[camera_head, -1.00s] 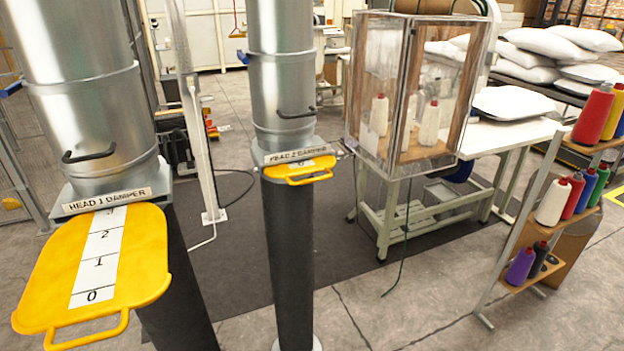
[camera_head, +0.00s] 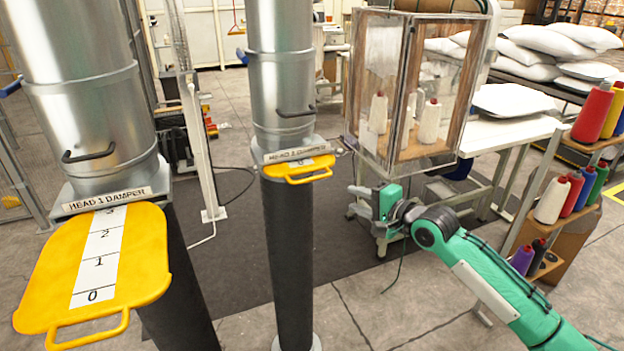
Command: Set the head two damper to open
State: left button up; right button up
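The head two damper is a yellow slide plate (camera_head: 298,171) with a loop handle, set in the middle metal duct under a "HEAD 2 DAMPER" label (camera_head: 296,154). Only a short front part of the plate sticks out, with one scale mark partly showing. My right gripper (camera_head: 353,200) is to the right of the middle duct and lower in the picture than the plate, apart from it. Its fingers look spread with nothing between them, though they are small here. My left gripper is not in view.
The head 1 damper plate (camera_head: 95,265) at the left is pulled far out, showing 0 to 3. A clear-sided cabinet (camera_head: 412,90) stands behind my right gripper. A thread rack (camera_head: 535,215) is at the right. Open floor lies around the middle duct.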

aim_at(314, 180)
jog(key=shift+y, duration=0.5)
jog(key=w+a+p, duration=0.1)
jog(key=w+a, duration=0.1)
jog(key=a, duration=0.1)
jog(key=w+a+p, duration=0.2)
jog(key=w+a, duration=0.1)
jog(key=w+a+r+p, duration=0.1)
jog(key=w+a, duration=0.1)
jog(key=a, duration=0.2)
jog(key=shift+w, duration=0.15)
jog(key=shift+w+a+f+p, duration=0.15)
jog(key=shift+w+a+p, duration=0.2)
jog(key=shift+w+a, duration=0.1)
grip_shut()
